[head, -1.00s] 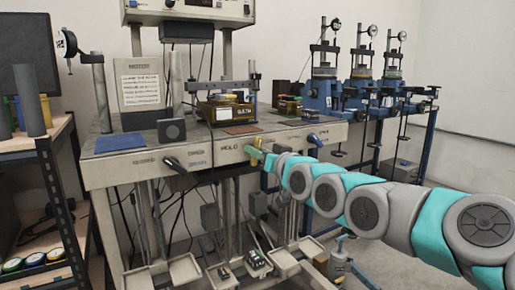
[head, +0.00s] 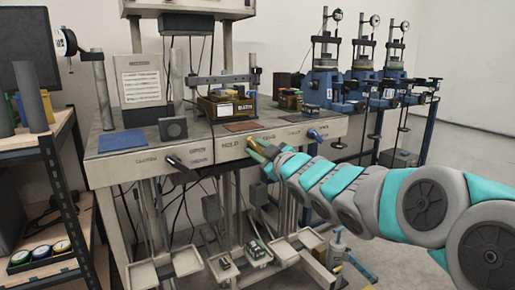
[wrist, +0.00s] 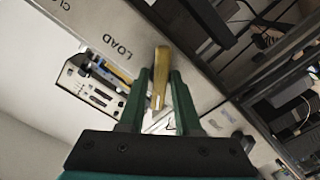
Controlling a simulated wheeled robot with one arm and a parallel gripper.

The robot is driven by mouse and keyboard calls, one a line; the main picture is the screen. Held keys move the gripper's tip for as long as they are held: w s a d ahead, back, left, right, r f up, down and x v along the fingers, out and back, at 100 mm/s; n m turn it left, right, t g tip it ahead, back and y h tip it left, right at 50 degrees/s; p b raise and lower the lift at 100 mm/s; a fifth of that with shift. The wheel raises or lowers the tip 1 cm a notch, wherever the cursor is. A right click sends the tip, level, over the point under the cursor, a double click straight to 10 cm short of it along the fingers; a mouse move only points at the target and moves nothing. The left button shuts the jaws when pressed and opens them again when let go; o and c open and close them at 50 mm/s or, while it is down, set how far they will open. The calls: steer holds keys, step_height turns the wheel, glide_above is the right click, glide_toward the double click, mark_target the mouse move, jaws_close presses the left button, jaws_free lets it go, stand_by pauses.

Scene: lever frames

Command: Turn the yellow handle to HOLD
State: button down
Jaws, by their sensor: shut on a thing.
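The yellow handle (head: 258,147) is on the front panel of the grey bench, just right of the printed word HOLD. In the wrist view the yellow handle (wrist: 161,72) stands between the two green fingers, its end beside the printed word LOAD. My gripper (wrist: 158,88) is shut on the handle. In the head view my gripper (head: 269,156) is small and partly hides the handle and its pivot. I cannot tell from here exactly which mark the handle points at.
A black handle (head: 175,162) lies left on the same panel and a blue handle (head: 315,135) lies right. Small trays (head: 186,262) hang below the bench. A shelf (head: 50,185) stands at left. Blue test stands (head: 325,88) stand behind at right.

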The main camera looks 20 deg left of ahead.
mark_target(258, 148)
steer(key=shift+f+n, duration=0.15)
steer(key=shift+n, duration=0.55)
steer(key=c, duration=0.8)
jaws_free()
steer(key=shift+n, duration=0.3)
steer(key=v, duration=0.6)
steer(key=shift+d+b, duration=0.1)
steer(key=shift+b, duration=0.2)
steer(key=shift+v, duration=0.8)
